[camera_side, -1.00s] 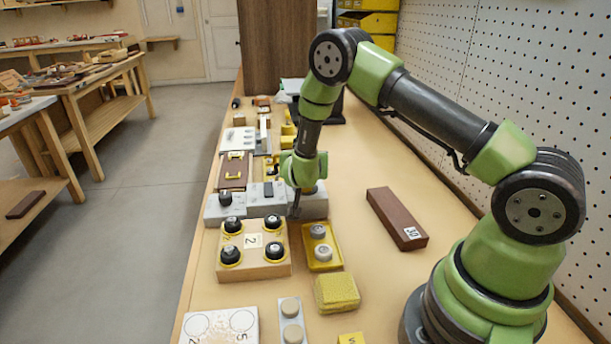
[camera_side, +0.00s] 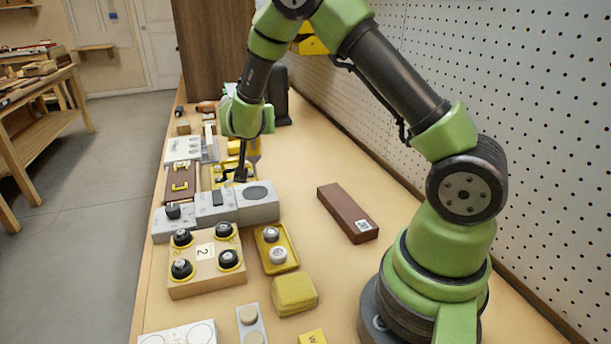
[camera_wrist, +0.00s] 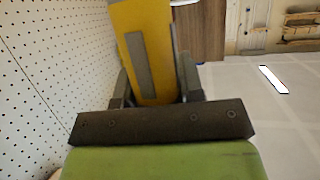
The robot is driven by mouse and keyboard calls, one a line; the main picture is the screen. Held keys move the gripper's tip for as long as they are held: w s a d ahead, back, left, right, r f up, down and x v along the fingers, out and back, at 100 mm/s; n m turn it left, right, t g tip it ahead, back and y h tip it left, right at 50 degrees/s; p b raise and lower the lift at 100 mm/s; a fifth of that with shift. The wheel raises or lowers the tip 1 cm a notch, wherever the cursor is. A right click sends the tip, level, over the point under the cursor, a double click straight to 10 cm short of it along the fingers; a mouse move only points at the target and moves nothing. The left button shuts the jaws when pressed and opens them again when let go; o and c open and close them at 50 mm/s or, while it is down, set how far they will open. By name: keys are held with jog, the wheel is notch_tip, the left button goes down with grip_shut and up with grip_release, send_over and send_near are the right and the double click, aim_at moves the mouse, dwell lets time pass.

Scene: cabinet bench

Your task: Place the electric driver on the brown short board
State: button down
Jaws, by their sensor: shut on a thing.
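The electric driver, a yellow body with a grey strip, fills the upper middle of the wrist view (camera_wrist: 146,50). My gripper (camera_wrist: 155,82) is shut on it, one dark finger at each side. In the side view my gripper (camera_side: 242,168) points down behind the grey block, and part of a yellow body (camera_side: 254,147) shows beside it; the rest of the driver is hidden. The brown short board (camera_side: 348,212), a plain block with a white label at its near end, lies flat on the bench, right of my gripper and nearer the camera. Its top is bare.
A grey block (camera_side: 217,205) with a dark oval on top stands just in front of my gripper. A wooden block with black knobs (camera_side: 206,262), a yellow tray (camera_side: 278,250) and a yellow sponge-like block (camera_side: 295,294) stand nearer. A pegboard wall (camera_side: 500,80) borders the right. Bench around the board is clear.

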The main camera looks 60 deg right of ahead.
jog(key=s+d+r+m+g+h, duration=0.1)
jog(key=s+d+m+g, duration=0.35)
jog(key=s, duration=0.45)
jog(key=s+d+r+m+g+h, duration=0.1)
jog(key=s+d+r+m+g, duration=0.25)
jog(key=s, duration=0.65)
notch_tip(320, 180, down, 12)
jog(key=g, duration=0.1)
jog(key=shift+s+r+m+g, duration=0.2)
jog(key=shift+s+m+g, duration=0.2)
jog(key=shift+s, duration=0.05)
jog(key=shift+a, duration=0.1)
jog(key=shift+f, duration=0.15)
jog(key=c, duration=0.7)
grip_release()
jog(key=shift+c, duration=0.2)
